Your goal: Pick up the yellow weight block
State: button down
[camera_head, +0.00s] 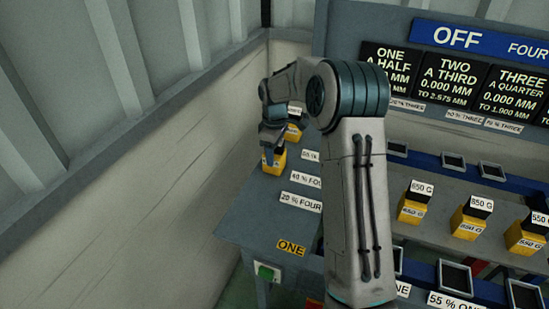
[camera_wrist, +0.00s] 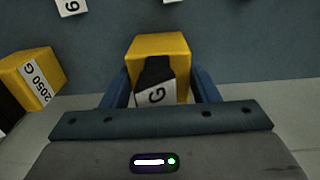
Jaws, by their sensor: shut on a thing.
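A yellow weight block (camera_wrist: 160,52) with a black top and a white label ending in "G" sits between the fingers of my gripper (camera_wrist: 160,95) in the wrist view. My gripper is shut on this block. In the head view my gripper (camera_head: 273,140) is at the far left end of the table, with the yellow block (camera_head: 273,162) below it. I cannot tell whether the block touches the table.
A display panel (camera_head: 458,65) reads "OFF" at the back. A wall (camera_head: 180,170) runs close on the left. White labels (camera_head: 301,202) mark the blue-grey table (camera_head: 245,225).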

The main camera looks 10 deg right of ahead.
jog(key=shift+w+r, duration=0.1)
jog(key=shift+r, duration=0.1)
jog(key=shift+r, duration=1.35)
jog(key=s+d+r+b, duration=0.1)
jog(key=s+d+r, duration=0.6)
jog(key=d+r, duration=0.1)
jog(key=shift+d+b, duration=0.4)
jog(key=shift+d, duration=0.3)
